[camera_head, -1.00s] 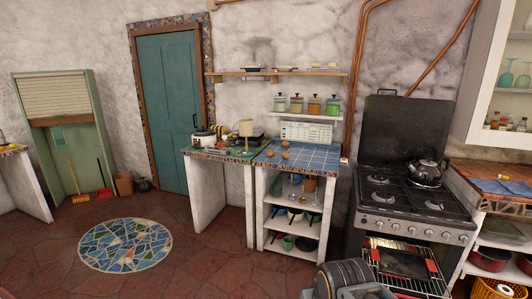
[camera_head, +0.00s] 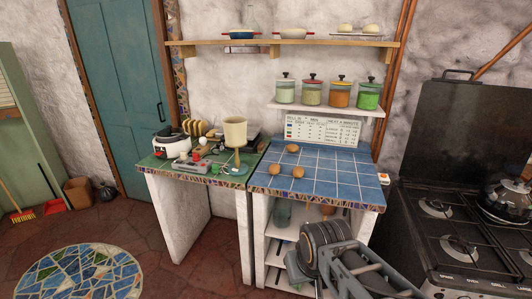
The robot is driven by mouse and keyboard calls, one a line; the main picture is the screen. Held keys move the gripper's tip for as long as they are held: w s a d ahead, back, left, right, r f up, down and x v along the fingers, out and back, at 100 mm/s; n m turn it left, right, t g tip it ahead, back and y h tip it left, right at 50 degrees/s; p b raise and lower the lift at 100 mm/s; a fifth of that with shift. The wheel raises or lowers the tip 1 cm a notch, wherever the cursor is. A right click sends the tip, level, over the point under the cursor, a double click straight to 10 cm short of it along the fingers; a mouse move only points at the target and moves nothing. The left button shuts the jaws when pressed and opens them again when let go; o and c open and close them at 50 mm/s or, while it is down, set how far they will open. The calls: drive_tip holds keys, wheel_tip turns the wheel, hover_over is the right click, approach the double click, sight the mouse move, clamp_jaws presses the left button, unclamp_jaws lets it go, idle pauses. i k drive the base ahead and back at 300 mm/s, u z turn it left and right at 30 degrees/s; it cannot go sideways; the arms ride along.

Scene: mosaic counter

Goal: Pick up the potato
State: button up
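Small brown rounded things lie on the blue tiled counter (camera_head: 335,175). One brown lump (camera_head: 292,148), potato-like, is near the back left. Two more, a left one (camera_head: 274,169) and a right one (camera_head: 298,171), are closer to the front; thin stick-like shapes run down from them. I cannot tell for certain which is the potato. Part of my arm shows at the bottom centre, in front of the counter and apart from these things. I make out no gripper fingers.
A green-topped counter (camera_head: 160,163) on the left holds a white cooker (camera_head: 172,147), a beige cup-shaped thing (camera_head: 235,131) and small items. A stove (camera_head: 460,235) stands on the right. Canisters (camera_head: 340,93) sit on a shelf above. The blue counter's right part is clear.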

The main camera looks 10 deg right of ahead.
sight(274, 168)
drive_tip(key=i, duration=1.05)
drive_tip(key=z, duration=2.2)
drive_tip(key=i, duration=0.45)
drive_tip(key=u, duration=3.75)
drive_tip(key=i, duration=0.5)
drive_tip(key=z, duration=0.05)
